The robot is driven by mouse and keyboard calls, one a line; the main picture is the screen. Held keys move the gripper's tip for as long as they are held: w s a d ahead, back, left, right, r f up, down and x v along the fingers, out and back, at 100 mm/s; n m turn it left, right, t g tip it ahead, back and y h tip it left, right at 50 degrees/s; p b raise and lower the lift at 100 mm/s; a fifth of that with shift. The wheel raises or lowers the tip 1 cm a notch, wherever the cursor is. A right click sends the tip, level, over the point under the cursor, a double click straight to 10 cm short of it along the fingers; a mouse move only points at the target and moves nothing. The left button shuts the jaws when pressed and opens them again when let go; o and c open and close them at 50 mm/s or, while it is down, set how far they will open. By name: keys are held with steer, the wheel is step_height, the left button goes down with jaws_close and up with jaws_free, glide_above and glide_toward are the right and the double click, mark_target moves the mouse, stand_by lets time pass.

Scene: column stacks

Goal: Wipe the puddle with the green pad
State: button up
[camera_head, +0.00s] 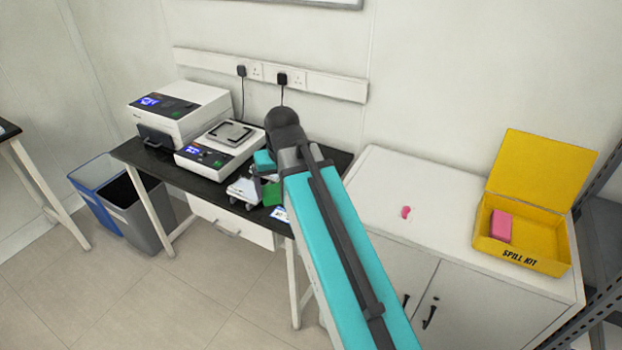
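A green pad (272,194) shows at the front of the black-topped bench, beside my gripper and partly behind my arm. My gripper (248,188) is low over the bench, just right of the balance. Its fingers are small and partly hidden, so I cannot tell whether they are open or shut, or whether they touch the pad. A small pink patch (405,212), which looks like the puddle, is on top of the white cabinet (450,205), right of my arm.
A yellow spill kit box (520,262), lid open, holds a pink pad (501,227). A balance (218,150) and a white instrument (180,112) stand on the bench (128,152). Blue and grey bins stand below. The cabinet top around the pink patch is mostly clear.

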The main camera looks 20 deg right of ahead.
mark_target(271, 192)
steer(key=a+n, duration=0.1)
steer(key=a, duration=0.2)
steer(key=shift+s+a, duration=0.1)
steer(key=shift+s, duration=0.05)
stand_by(0.3)
